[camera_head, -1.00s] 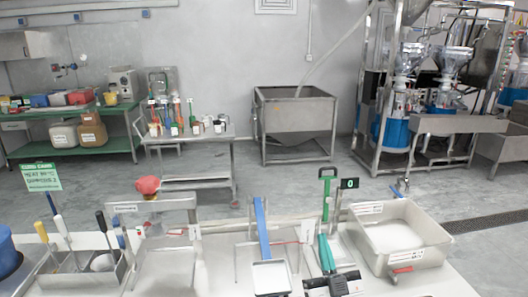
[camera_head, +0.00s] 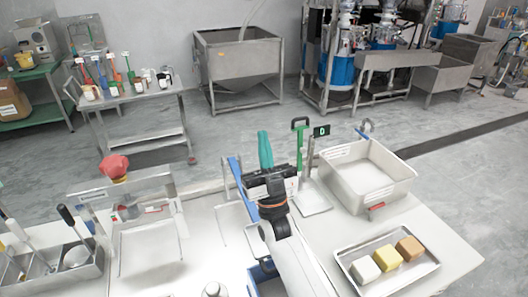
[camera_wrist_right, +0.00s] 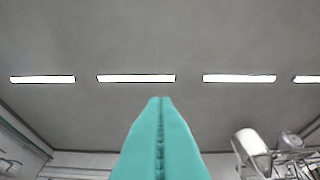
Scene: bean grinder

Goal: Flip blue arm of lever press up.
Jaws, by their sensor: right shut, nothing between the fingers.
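The blue arm (camera_head: 235,172) of the lever press stands up from the table in the head view, steep and slightly tilted. Its lower part is largely hidden behind my right gripper and forearm. My right gripper (camera_head: 265,148) has teal fingers that point upward, just right of the blue arm in the picture. I cannot tell whether it touches the arm. In the wrist view the teal fingers (camera_wrist_right: 160,130) are pressed together with nothing between them, against the ceiling. My left gripper is not in view.
Right of my gripper stand a green-handled device (camera_head: 299,145) and a deep pale tray (camera_head: 335,190). A metal tray (camera_head: 362,277) holds several coloured blocks at front right. A red-knobbed press (camera_head: 114,167) and a tool holder (camera_head: 45,278) stand on the left.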

